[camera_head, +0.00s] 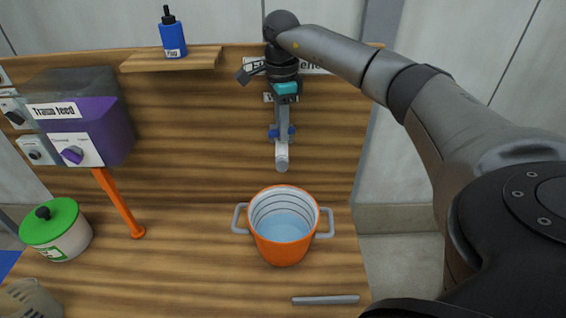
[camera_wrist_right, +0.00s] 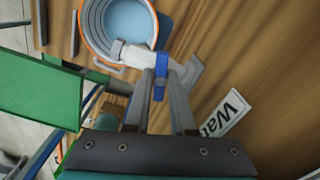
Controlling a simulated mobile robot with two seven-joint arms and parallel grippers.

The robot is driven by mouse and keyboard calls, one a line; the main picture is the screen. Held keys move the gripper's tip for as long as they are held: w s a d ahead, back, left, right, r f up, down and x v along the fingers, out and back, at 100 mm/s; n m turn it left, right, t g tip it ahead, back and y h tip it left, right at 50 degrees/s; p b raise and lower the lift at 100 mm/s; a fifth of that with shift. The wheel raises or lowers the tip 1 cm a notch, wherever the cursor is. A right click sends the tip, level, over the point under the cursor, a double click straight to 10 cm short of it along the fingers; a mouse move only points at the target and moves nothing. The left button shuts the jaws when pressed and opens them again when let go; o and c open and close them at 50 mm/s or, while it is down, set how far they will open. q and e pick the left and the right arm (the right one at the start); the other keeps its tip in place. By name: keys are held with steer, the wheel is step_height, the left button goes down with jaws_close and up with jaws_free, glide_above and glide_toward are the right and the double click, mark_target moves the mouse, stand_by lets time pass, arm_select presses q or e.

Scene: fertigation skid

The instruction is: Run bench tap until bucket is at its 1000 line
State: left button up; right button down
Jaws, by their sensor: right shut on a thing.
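The orange bucket (camera_head: 283,252) stands upright on the wooden bench under the tap, with a grey handle on each side. Pale blue water (camera_head: 284,226) lies inside it, with several dark ring lines showing on the white inner wall above the surface. I cannot read the line labels. The bench tap (camera_head: 282,158) has a pale spout pointing down over the bucket. My right gripper (camera_head: 283,128) is shut on the blue tap handle (camera_wrist_right: 160,76); the bucket also shows in the right wrist view (camera_wrist_right: 92,28). I cannot make out a stream. My left gripper is out of view.
A purple feeder box (camera_head: 100,130) hangs at left above an orange post (camera_head: 120,205). A green-lidded pot (camera_head: 58,236) stands at the left. A grey bar (camera_head: 326,300) lies near the front. A blue bottle (camera_head: 173,38) stands on the shelf (camera_head: 140,63).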

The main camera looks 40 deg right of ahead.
steer(key=shift+n, duration=0.4)
steer(key=n+p, duration=0.1)
steer(key=n, duration=0.1)
steer(key=shift+r+n, duration=0.1)
steer(key=shift+n, duration=0.7)
steer(key=shift+n+p, duration=0.3)
steer(key=shift+n, duration=1.7)
stand_by(4.6)
